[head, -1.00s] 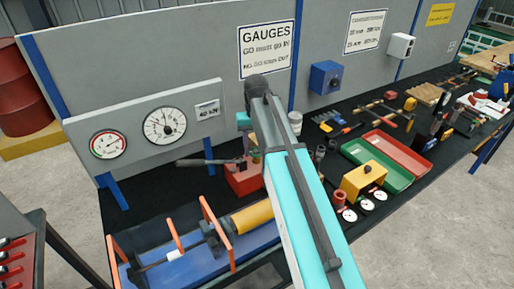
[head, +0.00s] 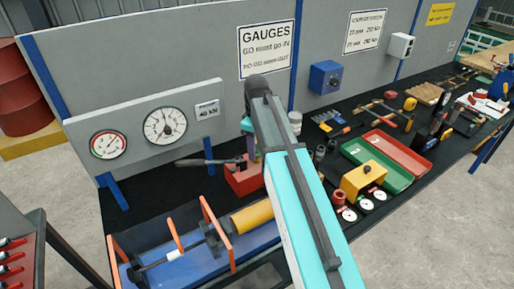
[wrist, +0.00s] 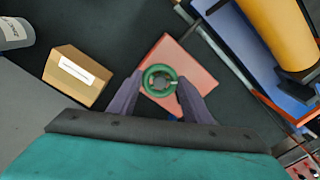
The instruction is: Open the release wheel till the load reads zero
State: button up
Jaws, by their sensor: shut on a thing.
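The green release wheel (wrist: 160,68) sits on a red pump body (wrist: 192,62) in the wrist view. My gripper (wrist: 159,80) has its two dark fingers on opposite sides of the wheel rim, shut on it. In the head view the red pump body (head: 242,182) stands on the bench with its grey lever pointing left; my arm mostly hides the wheel there. A large white dial (head: 165,127) and a smaller dial with a red and green scale (head: 108,145) are on the grey panel. The large dial's needle points roughly upward; its exact reading is too small to tell.
A blue rig with orange frames and a yellow cylinder (head: 252,217) lies in front of the pump. A cardboard box (wrist: 77,77) is left of the pump in the wrist view. Green and red trays (head: 378,172) and a yellow block (head: 362,181) stand to the right.

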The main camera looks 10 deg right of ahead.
jog(key=n, duration=0.4)
jog(key=shift+w+r+n, duration=0.1)
jog(key=shift+n, duration=0.2)
jog(key=n, duration=0.4)
jog(key=shift+n, duration=0.4)
jog(key=o, duration=1.1)
jog(key=shift+c, duration=0.2)
notch_tip(320, 180, up, 14)
jog(key=b, duration=0.3)
jog(key=shift+b, duration=0.4)
jog(key=shift+f, duration=0.2)
